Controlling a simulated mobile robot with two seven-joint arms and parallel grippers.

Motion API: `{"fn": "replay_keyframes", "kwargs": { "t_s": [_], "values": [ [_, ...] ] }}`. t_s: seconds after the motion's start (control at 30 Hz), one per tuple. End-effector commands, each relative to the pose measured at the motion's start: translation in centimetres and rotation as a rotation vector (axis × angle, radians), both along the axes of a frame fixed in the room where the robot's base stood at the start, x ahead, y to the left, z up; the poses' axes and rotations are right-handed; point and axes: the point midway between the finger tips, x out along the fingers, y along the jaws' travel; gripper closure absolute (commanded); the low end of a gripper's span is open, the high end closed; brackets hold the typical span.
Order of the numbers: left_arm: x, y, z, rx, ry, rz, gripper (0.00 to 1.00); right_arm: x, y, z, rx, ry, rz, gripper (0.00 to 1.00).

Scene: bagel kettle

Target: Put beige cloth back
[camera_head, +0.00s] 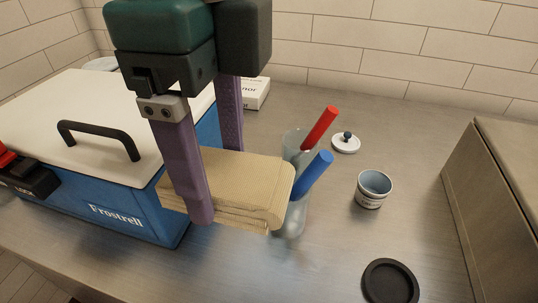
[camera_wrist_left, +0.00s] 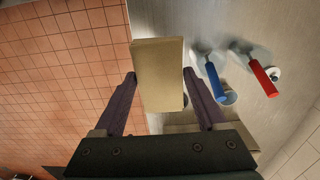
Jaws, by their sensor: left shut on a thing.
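The beige cloth (camera_head: 252,188) is a folded, layered bundle in the middle of the head view. My left gripper (camera_head: 215,182) is shut on it, with one purple finger on its near side and the other on its far side. The cloth appears held above the metal counter (camera_head: 330,245), beside the blue cooler. In the left wrist view the cloth (camera_wrist_left: 157,90) sits between the two fingers of the left gripper (camera_wrist_left: 161,77). Part of the cloth is hidden behind the near finger. My right gripper is not in view.
Red (camera_head: 319,128) and blue (camera_head: 314,174) handles stand in clear glasses just right of the cloth. The blue cooler (camera_head: 120,215) with a white lid is at left. A small cup (camera_head: 371,190), a white lid (camera_head: 346,143) and a black disc (camera_head: 390,282) lie right.

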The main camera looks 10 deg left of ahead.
Motion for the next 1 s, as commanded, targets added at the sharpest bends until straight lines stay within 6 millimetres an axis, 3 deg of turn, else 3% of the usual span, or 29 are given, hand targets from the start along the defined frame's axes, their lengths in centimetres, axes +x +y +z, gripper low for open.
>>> {"fn": "replay_keyframes", "kwargs": {
  "t_s": [0.13,0.5,1.0],
  "values": [
    [-0.3,-0.1,-3.8,-0.001,0.009,-0.015,0.78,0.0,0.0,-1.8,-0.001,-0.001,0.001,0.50],
    [-0.2,0.0,-13.6,0.002,0.005,-0.013,0.78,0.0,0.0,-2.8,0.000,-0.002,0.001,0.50],
    [-0.1,0.0,-19.7,0.001,0.002,-0.013,0.78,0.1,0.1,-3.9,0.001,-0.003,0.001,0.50]
  ]
}}
